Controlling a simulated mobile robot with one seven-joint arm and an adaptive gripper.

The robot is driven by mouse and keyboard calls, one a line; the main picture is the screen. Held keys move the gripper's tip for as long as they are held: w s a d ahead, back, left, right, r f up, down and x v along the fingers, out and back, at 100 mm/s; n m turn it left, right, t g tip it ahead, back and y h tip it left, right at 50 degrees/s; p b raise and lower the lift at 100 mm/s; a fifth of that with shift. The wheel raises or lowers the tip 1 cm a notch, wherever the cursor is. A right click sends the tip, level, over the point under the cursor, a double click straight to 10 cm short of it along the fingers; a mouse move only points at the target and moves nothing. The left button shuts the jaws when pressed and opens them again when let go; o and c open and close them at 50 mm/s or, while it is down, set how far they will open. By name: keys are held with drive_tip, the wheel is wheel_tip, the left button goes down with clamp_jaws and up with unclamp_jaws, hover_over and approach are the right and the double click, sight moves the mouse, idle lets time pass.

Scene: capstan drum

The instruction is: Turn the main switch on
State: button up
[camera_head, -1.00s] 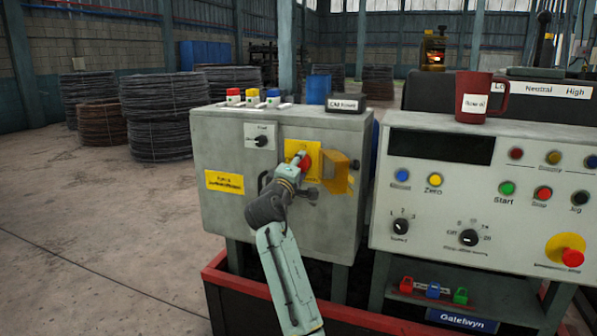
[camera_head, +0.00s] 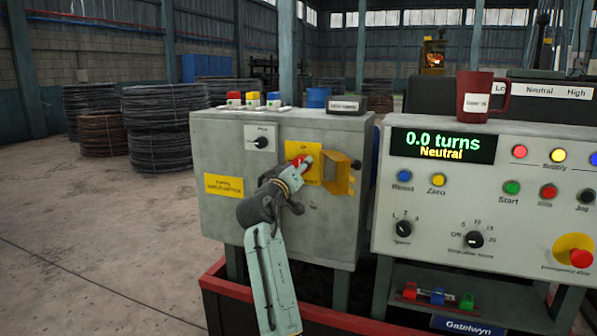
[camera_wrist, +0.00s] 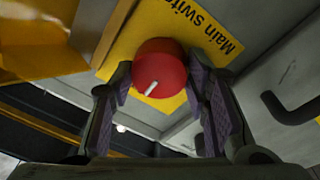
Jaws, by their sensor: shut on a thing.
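The main switch is a red round knob (camera_wrist: 160,70) with a white pointer mark, on a yellow plate (camera_wrist: 125,50) lettered "Main switch" in the wrist view. In the head view the knob (camera_head: 308,159) is mostly behind my gripper (camera_head: 301,166), on the front of the grey cabinet (camera_head: 225,150). My gripper (camera_wrist: 165,95) is shut on the knob, with one finger on each side. A yellow hinged flap (camera_head: 338,172) stands open just right of the knob. The control desk's display (camera_head: 442,146) is lit and reads "0.0 turns" and "Neutral".
A small rotary switch (camera_head: 261,143) and a yellow label (camera_head: 223,185) are on the cabinet front, left of my gripper. Padlocks (camera_head: 253,99) and a black labelled box (camera_head: 346,105) sit on the cabinet top. A red mug (camera_head: 480,96) stands on the desk.

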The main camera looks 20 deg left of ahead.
idle(0.6)
drive_tip(key=o, duration=1.2)
drive_tip(key=shift+c, duration=0.2)
drive_tip(key=s+f, duration=0.1)
drive_tip(key=s, duration=1.1)
drive_tip(key=shift+f, duration=0.2)
